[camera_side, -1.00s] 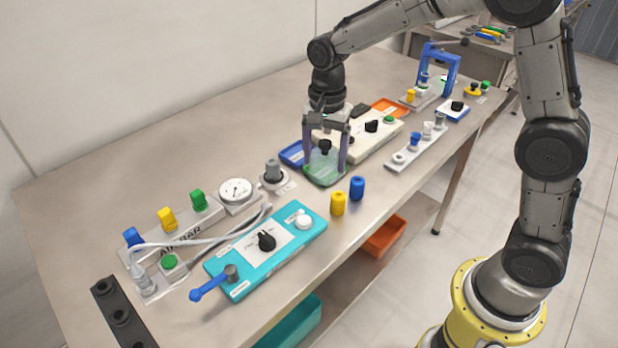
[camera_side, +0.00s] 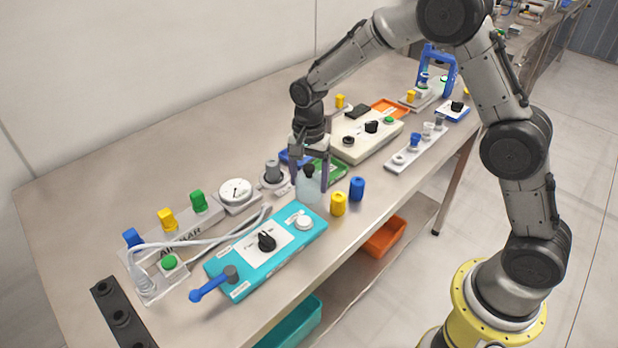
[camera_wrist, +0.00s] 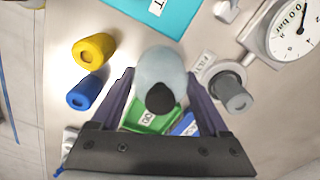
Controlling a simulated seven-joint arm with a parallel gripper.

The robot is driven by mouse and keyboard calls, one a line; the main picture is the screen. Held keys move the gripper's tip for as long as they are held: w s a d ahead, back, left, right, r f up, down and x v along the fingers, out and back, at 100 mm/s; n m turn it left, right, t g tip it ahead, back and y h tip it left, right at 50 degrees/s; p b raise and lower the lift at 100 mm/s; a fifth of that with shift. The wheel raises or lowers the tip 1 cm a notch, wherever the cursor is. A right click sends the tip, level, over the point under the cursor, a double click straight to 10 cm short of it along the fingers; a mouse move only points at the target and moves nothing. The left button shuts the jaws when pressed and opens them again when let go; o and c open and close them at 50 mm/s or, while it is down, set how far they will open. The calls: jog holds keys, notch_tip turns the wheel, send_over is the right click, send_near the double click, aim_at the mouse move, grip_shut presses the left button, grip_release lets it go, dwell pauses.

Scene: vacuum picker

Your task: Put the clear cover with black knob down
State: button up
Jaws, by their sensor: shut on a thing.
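The clear cover (camera_side: 309,188) is a translucent pale dome with a black knob (camera_side: 309,171) on top. My gripper (camera_side: 309,184) has its two purple-grey fingers on either side of it and is shut on the cover at the knob. In the wrist view the clear cover (camera_wrist: 161,68) shows between the fingers, with the black knob (camera_wrist: 160,98) facing the camera. The cover is upright, in front of the green tray and behind the teal panel. I cannot tell whether its lower rim touches the table.
A green tray (camera_side: 334,170) and a blue tray (camera_side: 287,157) lie just behind. Yellow (camera_side: 338,204) and blue (camera_side: 357,189) cylinders stand close at the right. The teal panel (camera_side: 287,262) lies in front, and a gauge (camera_side: 236,191) and grey filter (camera_side: 273,172) stand to the left.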

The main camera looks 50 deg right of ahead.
jog(key=shift+f, duration=0.15)
jog(key=o, duration=1.2)
jog(key=shift+o, duration=0.2)
